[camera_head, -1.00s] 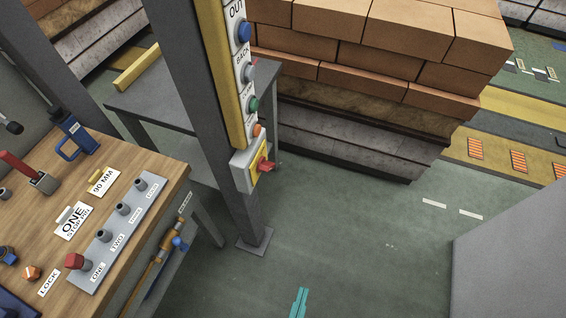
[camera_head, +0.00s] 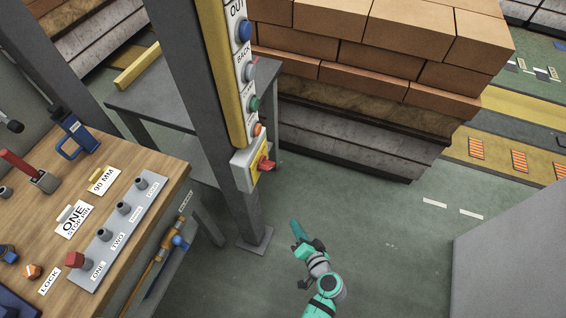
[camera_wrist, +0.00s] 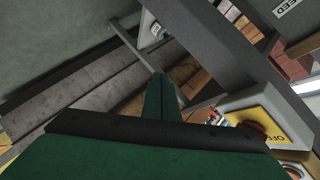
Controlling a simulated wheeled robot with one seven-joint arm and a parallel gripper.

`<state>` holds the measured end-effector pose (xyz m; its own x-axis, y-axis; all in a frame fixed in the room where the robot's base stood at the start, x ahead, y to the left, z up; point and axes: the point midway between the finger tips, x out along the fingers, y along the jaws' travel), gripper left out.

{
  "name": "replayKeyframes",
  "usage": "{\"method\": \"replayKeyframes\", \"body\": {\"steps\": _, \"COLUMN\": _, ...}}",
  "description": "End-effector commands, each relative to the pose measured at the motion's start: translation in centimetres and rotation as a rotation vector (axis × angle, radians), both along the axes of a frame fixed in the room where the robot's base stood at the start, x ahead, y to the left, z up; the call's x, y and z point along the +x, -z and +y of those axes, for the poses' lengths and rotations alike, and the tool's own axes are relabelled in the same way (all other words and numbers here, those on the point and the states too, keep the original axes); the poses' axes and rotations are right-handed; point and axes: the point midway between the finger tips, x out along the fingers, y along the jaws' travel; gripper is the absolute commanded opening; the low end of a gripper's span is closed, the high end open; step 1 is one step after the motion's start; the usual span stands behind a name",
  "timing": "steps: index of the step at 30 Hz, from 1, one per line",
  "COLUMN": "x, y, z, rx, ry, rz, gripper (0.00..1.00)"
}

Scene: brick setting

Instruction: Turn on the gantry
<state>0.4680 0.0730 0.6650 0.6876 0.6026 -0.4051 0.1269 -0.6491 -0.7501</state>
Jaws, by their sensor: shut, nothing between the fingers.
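The gantry control panel is a tall yellow and grey strip of buttons (camera_head: 241,75) on a grey post (camera_head: 190,80). At its lower end is a yellow plate with a red rotary switch (camera_head: 266,164). In the wrist view the red switch (camera_wrist: 252,130) sits on a yellow plate marked "OFF" (camera_wrist: 268,128), at the right and partly cut by my gripper. My gripper (camera_head: 297,226) is teal, shut and empty, below and right of the switch and apart from it. In the wrist view the shut green fingers (camera_wrist: 161,82) point up the picture, left of the switch.
A wooden workbench (camera_head: 140,210) with levers and labelled pegs stands at the left. A brass pipe with a blue valve (camera_head: 179,242) is beside it. A brick stack (camera_head: 380,55) stands on layered slabs behind the post. Green floor right of the post is clear; a grey block (camera_head: 510,240) is at right.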

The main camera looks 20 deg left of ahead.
Motion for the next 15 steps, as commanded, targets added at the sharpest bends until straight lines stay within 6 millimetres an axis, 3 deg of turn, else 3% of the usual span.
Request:
{"method": "replayKeyframes", "body": {"steps": 1, "x": 2.1, "y": -1.5, "z": 0.3, "rx": 0.051, "ry": -0.043, "rz": -0.028, "gripper": 0.00}}
{"method": "replayKeyframes", "body": {"steps": 6, "x": 6.7, "y": -7.4, "z": 1.3, "rx": 0.222, "ry": -0.215, "rz": -0.139, "gripper": 0.00}}
{"method": "replayKeyframes", "body": {"steps": 10, "x": 9.1, "y": -12.8, "z": 1.0, "rx": 0.332, "ry": -0.350, "rz": -0.255, "gripper": 0.00}}
{"method": "replayKeyframes", "body": {"steps": 15, "x": 10.5, "y": -18.7, "z": -0.1, "rx": 0.429, "ry": -0.488, "rz": -0.393, "gripper": 0.00}}
